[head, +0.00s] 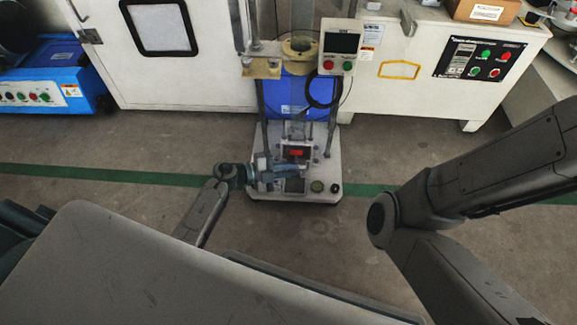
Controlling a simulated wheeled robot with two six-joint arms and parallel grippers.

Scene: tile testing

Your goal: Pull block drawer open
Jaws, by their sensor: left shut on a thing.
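The block drawer (294,153) is a small pale unit with a red block in it, low in the middle of the test machine (330,185). My left gripper (287,173) reaches in from the left across the machine's base, just in front of the drawer. It is shut on the drawer's front part, which the fingers mostly hide. How far the drawer stands out is too small to tell. My right arm shows at the right, but its gripper is out of view.
The machine has upright rods, a blue panel (300,93) and a control box (340,45) above the drawer. White cabinets stand behind on both sides. A blue machine (45,80) is at the far left. The grey floor (330,235) in front is clear.

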